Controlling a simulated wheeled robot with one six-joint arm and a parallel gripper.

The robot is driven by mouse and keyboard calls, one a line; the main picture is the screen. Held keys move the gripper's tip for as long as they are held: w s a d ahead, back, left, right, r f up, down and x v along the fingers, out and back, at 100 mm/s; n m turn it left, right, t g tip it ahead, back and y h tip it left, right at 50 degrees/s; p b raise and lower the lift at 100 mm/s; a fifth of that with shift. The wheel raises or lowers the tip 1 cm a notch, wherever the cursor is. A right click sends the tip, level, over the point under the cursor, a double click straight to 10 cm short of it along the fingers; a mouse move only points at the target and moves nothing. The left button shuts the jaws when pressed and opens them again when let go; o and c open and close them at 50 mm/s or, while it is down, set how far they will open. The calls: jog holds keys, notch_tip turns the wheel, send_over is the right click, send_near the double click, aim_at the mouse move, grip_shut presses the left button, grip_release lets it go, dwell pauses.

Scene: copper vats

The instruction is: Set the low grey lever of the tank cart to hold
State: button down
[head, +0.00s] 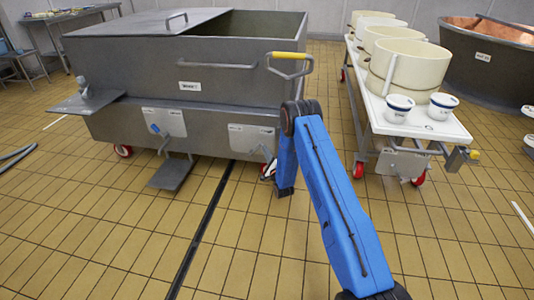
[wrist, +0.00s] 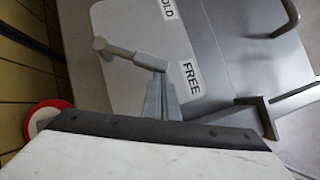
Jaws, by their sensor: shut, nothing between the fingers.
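The tank cart (head: 150,60) is a large grey metal tub on red wheels in the head view. Its low white plate (head: 250,138) is partly hidden by my blue arm. In the wrist view the plate (wrist: 125,75) carries a HOLD label (wrist: 168,8) and a FREE label (wrist: 190,78). The grey lever (wrist: 125,53) has a round knob at its left end, and its other end lies close to the FREE label. My gripper (wrist: 161,80) is shut and empty, its tips at or very near that end; contact cannot be told.
A red wheel (wrist: 45,117) is at left in the wrist view. A second plate with a pedal (head: 172,172) is further left on the cart. A yellow-topped handle (head: 289,56) rises at the cart's right corner. A white trolley (head: 420,122) with tubs stands right. Tiled floor in front is free.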

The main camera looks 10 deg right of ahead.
jog(key=shift+r, duration=0.1)
jog(key=shift+w+a+r+n+g, duration=0.25)
jog(key=shift+a+r+n+g, duration=0.3)
jog(key=shift+r+n, duration=0.3)
jog(key=w+a+r+n+g+h, duration=0.1)
jog(key=w+a+n+g, duration=0.4)
jog(key=a, duration=0.6)
jog(key=shift+a+r+n+h, duration=0.15)
jog(key=shift+r+n+h, duration=0.15)
jog(key=shift+r+n, duration=0.75)
jog(key=shift+w+a+f+n, duration=0.15)
jog(key=shift+a+f+n, duration=0.05)
jog(key=shift+f+n, duration=0.1)
